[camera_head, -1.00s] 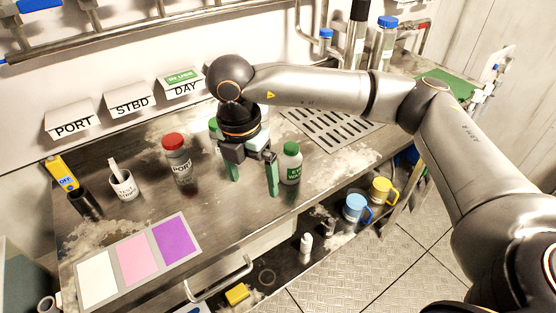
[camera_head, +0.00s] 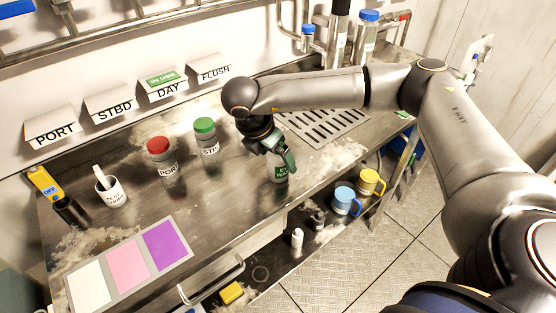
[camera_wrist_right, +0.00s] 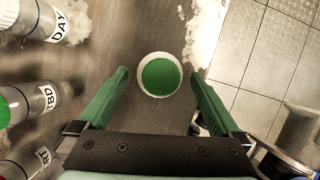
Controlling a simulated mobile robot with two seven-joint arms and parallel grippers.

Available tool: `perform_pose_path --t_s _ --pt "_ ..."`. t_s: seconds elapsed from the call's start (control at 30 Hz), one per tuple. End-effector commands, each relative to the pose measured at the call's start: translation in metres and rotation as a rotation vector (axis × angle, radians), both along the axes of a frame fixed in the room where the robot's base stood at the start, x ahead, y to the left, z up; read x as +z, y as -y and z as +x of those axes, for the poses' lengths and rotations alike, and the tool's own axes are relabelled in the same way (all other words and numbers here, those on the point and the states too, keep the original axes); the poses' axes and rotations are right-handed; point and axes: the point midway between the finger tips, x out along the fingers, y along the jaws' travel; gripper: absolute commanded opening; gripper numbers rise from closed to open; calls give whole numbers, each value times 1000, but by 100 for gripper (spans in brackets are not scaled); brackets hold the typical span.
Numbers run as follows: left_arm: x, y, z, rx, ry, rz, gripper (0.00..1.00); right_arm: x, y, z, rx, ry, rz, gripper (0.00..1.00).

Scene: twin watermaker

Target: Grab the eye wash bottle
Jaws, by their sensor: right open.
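The eye wash bottle (camera_head: 281,174) stands on the steel bench near its front edge. In the head view its green label shows below my right gripper (camera_head: 284,157), which hides its top. In the right wrist view I look down on its round green cap (camera_wrist_right: 160,76) with a white rim. The two green fingers of my right gripper (camera_wrist_right: 158,80) are apart, one on each side of the cap, with gaps on both sides. My left gripper is not in view.
A red-capped PORT bottle (camera_head: 164,160) and green-capped STBD bottle (camera_head: 207,140) stand to the left. A white cup (camera_head: 111,190) and colour card (camera_head: 128,264) are farther left. Mugs (camera_head: 345,200) stand on the lower shelf.

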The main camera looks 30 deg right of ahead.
Motion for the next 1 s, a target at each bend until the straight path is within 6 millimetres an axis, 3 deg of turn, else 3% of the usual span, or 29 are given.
perform_pose_path --t_s 0.2,0.47,1.0 --pt "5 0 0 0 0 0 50 -24 9 3 -1 -2 0 100" --pt "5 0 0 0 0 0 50 -26 10 3 0 0 1 99" --pt "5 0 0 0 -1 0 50 -26 9 3 1 -1 1 38"
